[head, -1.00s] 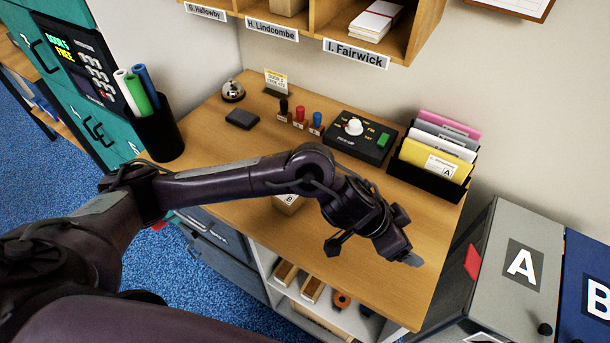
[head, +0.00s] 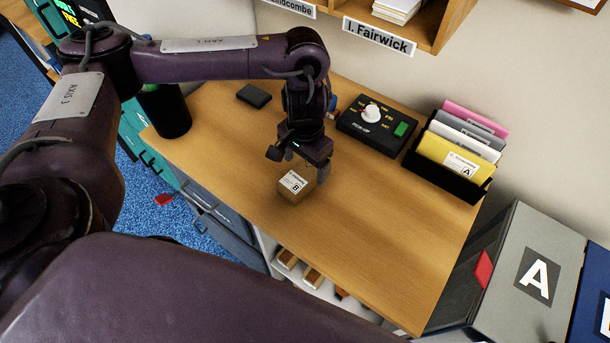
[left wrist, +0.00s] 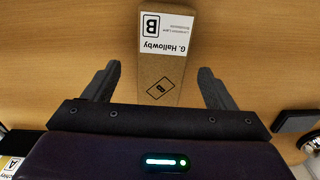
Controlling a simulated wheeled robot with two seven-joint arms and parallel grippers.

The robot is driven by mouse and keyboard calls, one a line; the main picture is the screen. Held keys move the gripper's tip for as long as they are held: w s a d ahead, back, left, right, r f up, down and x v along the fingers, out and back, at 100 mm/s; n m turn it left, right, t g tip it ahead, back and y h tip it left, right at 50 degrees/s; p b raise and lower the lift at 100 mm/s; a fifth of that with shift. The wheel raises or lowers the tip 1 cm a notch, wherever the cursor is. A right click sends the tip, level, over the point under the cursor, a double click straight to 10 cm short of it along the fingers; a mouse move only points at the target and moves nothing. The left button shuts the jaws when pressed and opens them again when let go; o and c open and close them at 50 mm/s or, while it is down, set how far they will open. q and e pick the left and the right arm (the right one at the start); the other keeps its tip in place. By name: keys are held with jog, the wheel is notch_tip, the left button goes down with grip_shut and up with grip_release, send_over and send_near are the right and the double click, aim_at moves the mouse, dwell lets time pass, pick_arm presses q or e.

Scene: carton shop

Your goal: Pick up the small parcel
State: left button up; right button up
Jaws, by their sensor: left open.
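The small parcel (head: 294,190) is a brown carton with a white label marked B on top. It sits on the wooden desk near its front edge. In the left wrist view the parcel (left wrist: 160,75) shows a label reading G. Hallowby and lies between and beyond the two fingers. My left gripper (head: 298,165) is open, points down and is just above and behind the parcel in the head view; its open fingers also show in the left wrist view (left wrist: 160,88). I cannot tell whether a finger touches the parcel. My right gripper is not in view.
On the desk (head: 390,250) stand a black pick-up control box (head: 375,125), a rack of coloured folders (head: 455,150), a dark pad (head: 254,95) and a black pen cup (head: 165,112). A grey bin marked A (head: 535,275) stands at the right. The desk's front right is clear.

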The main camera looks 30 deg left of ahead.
aim_at(305, 171)
pick_arm(q)
notch_tip(305, 171, down, 4)
jog(key=shift+w+a+f+p, duration=0.1)
jog(key=shift+w+f+p, duration=0.1)
jog(key=shift+p, duration=0.2)
jog(key=shift+c, duration=0.2)
jog(key=c, duration=1.1)
jog(key=shift+r, duration=0.1)
